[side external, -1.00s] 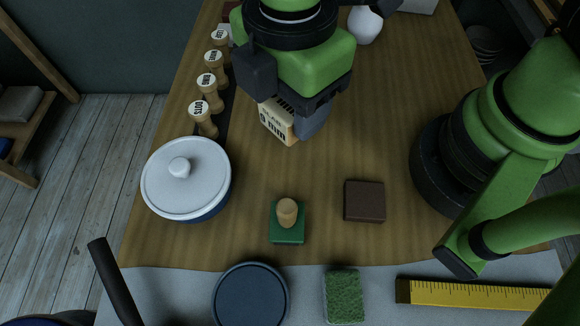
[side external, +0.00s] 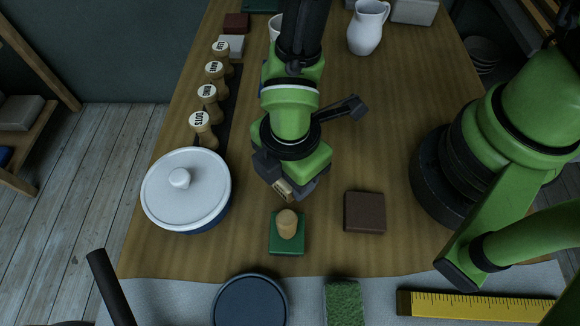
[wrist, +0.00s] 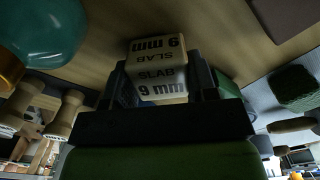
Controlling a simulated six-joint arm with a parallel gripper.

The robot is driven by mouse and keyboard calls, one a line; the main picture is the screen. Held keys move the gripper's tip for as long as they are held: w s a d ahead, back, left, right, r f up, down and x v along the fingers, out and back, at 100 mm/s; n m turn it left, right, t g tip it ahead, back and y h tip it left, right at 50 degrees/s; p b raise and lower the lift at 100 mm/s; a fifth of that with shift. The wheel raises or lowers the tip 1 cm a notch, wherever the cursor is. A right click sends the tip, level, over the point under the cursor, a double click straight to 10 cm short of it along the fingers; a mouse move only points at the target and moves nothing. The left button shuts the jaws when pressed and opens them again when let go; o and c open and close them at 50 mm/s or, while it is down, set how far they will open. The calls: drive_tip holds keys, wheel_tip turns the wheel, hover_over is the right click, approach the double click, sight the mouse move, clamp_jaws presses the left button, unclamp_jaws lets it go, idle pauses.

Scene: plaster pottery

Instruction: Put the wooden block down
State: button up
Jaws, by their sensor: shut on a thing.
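The wooden block (side external: 284,191), pale with black print, is between the fingers of my gripper (side external: 287,187), which is shut on it. In the side view most of the block is hidden by my gripper, just behind the green square with a wooden knob. In the wrist view the block (wrist: 158,68) reads "SLAB" and "9 mm", and it sits between the two dark fingers of my gripper (wrist: 157,80). I cannot tell whether the block touches the table.
The green square (side external: 287,247) with its knob (side external: 288,223) is close in front. A brown block (side external: 365,212) lies to the right, a white-lidded pot (side external: 200,170) to the left. Several wooden stamps (side external: 207,97) line the left. Wood between green square and brown block is bare.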

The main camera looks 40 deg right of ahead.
drive_tip(key=shift+f, duration=0.15)
drive_tip(key=o, duration=0.9)
wheel_tip(320, 180, up, 12)
drive_tip(key=shift+r, duration=0.2)
drive_tip(key=w+d+r+m+t+y, duration=0.2)
drive_tip(key=d+r+m, duration=0.7)
drive_tip(key=r+m, duration=0.15)
drive_tip(key=shift+s+d+r+m+t, duration=0.85)
drive_tip(key=shift+s+d+r+m, duration=0.3)
drive_tip(key=shift+d+m, duration=0.6)
drive_tip(key=shift+s+d+r+m+t, duration=0.95)
drive_tip(key=shift+d+r+m, duration=0.35)
drive_tip(key=shift+m, duration=0.85)
drive_tip(key=shift+s+d+r+m+t, duration=0.8)
drive_tip(key=shift+s+d+r+m, duration=0.35)
drive_tip(key=shift+d+m, duration=0.6)
